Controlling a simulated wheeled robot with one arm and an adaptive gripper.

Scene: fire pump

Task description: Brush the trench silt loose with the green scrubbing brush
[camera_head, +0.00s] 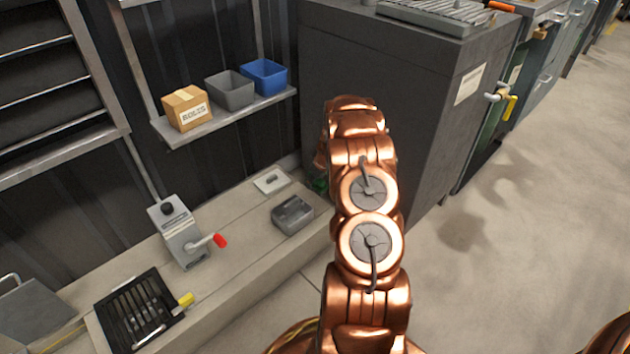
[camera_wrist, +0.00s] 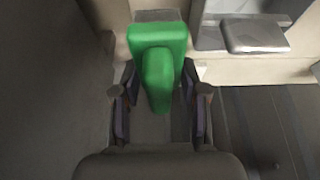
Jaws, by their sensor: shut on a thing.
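The green scrubbing brush (camera_wrist: 158,70) is between the fingers of my gripper (camera_wrist: 158,98) in the wrist view, its wide block ahead and its handle toward the palm. My gripper is shut on it. In the head view my copper arm hides the gripper, and only a small green patch of the brush (camera_head: 320,185) shows left of the arm, near the right end of the concrete ledge (camera_head: 245,262). A black slatted grate (camera_head: 138,310) lies at the ledge's lower left. I cannot make out any silt.
A grey lever box with a red-tipped handle (camera_head: 180,240), a grey tray (camera_head: 292,214) and a pale plate (camera_head: 271,181) are on the ledge. A shelf (camera_head: 225,115) holds bins. A dark cabinet (camera_head: 390,100) stands behind my arm. The floor at right is open.

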